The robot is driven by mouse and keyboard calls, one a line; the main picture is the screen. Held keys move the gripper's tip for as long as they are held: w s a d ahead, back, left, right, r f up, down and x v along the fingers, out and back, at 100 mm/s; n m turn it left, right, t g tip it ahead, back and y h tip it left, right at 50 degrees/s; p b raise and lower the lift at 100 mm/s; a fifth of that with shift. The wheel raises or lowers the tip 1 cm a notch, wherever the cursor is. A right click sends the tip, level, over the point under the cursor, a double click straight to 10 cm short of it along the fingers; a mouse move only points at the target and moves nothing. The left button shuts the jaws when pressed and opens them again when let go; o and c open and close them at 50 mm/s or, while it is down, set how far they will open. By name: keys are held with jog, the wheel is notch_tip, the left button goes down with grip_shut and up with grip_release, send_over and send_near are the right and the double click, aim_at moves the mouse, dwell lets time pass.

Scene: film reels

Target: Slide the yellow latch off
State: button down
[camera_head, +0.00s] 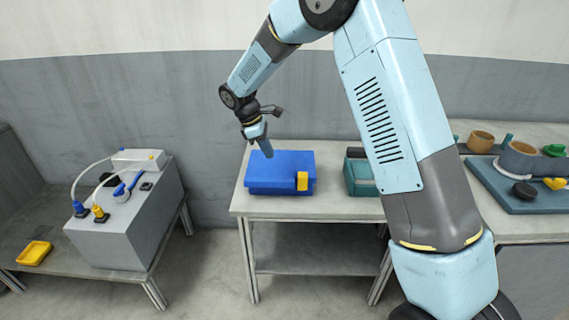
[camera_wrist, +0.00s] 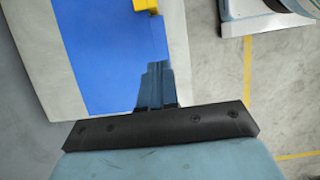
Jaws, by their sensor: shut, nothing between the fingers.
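The yellow latch (camera_head: 302,181) sits at the front right of the blue case (camera_head: 265,171) on the table. In the wrist view the latch (camera_wrist: 145,5) is cut off by the top edge, with the blue lid (camera_wrist: 105,60) below it. My gripper (camera_head: 267,149) is shut and empty. It points down at the back part of the blue case, apart from the latch. In the wrist view its fingers (camera_wrist: 155,82) are together near the lid's edge; I cannot tell whether they touch it.
The case stands on a light table (camera_head: 335,207). A teal case (camera_head: 362,178) is to its right, partly behind my arm. A blue tray (camera_head: 520,200) with cups is further right. A grey box (camera_head: 110,235) with cables and a yellow tray (camera_head: 34,253) are on the left.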

aim_at(291, 180)
jog(key=x, duration=0.9)
jog(key=shift+d+f, duration=0.15)
jog(key=shift+f, duration=0.15)
jog(key=shift+d, duration=1.95)
jog(key=shift+s, duration=0.1)
